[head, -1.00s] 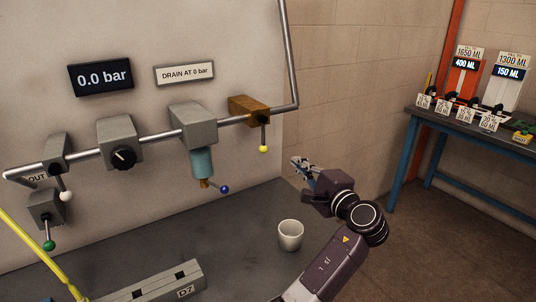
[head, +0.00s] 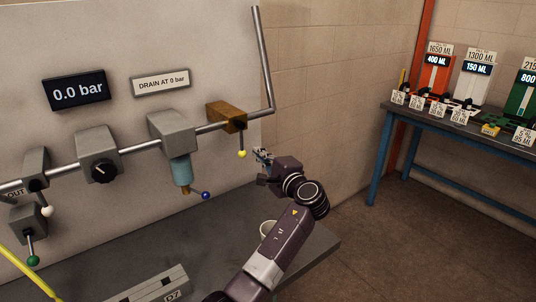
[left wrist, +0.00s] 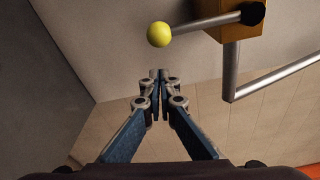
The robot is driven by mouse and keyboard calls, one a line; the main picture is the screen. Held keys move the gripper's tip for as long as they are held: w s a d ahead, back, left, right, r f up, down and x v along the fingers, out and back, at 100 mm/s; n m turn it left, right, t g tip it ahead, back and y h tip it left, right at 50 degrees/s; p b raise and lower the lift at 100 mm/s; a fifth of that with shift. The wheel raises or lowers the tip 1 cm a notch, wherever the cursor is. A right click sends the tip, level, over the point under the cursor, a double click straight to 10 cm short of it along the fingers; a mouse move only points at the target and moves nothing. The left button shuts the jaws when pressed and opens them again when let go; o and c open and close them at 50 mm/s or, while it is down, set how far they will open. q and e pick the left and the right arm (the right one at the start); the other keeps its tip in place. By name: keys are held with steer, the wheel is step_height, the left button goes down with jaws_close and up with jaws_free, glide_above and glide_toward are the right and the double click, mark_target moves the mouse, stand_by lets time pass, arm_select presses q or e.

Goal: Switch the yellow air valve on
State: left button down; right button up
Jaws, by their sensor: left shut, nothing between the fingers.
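The yellow air valve is a brass-coloured block (head: 227,117) on the grey pipe, with a lever hanging down to a yellow ball knob (head: 242,154). In the left wrist view the yellow knob (left wrist: 159,34) is just beyond the fingertips, and the lever runs right to the valve block (left wrist: 243,20). My left gripper (head: 260,155) is shut and empty, a little to the right of the knob and apart from it. In the left wrist view its fingertips (left wrist: 160,75) meet. My right gripper is not in view.
The pipe also carries a regulator with a black dial (head: 99,158), a blue-bowled filter (head: 181,172) with a blue knob, and white and green knobbed levers at left. The display (head: 76,91) reads 0.0 bar. A blue-legged bench (head: 376,155) is at right.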

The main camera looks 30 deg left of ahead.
mark_target(242, 142)
arm_select(q)
steer(key=s, duration=0.1)
steer(key=s+p, duration=0.1)
steer(key=s, duration=0.1)
steer(key=shift+a+r, duration=0.2)
steer(key=shift+r, duration=0.15)
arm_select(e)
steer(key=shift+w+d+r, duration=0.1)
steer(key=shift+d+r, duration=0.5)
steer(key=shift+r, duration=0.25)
